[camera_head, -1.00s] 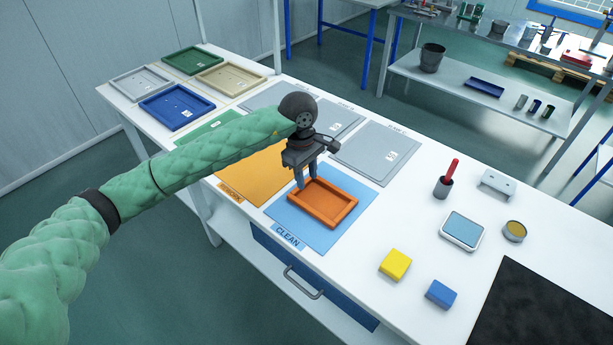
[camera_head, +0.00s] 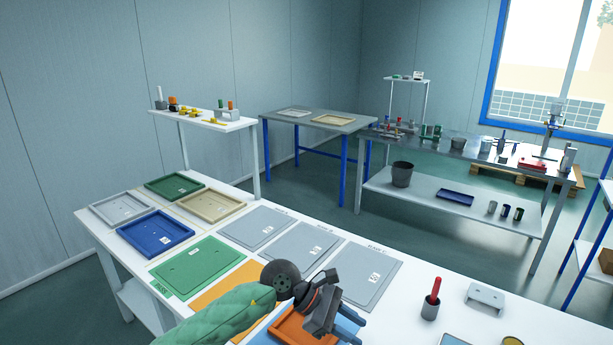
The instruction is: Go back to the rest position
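My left gripper (camera_head: 350,332) is low in the picture, over the right part of the orange tray (camera_head: 290,330). Its two fingers point to the lower right and stand apart with nothing seen between them. The orange tray lies on the blue mat (camera_head: 350,312) on the white table; the gripper and the frame's lower edge hide much of both. My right gripper is not in view.
Several flat trays, among them a blue one (camera_head: 156,233), lie at the table's far left. Grey panels (camera_head: 360,272) lie mid-table. A grey cup with a red handle (camera_head: 431,305) and a grey bracket (camera_head: 485,298) stand to the right. Other benches stand behind.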

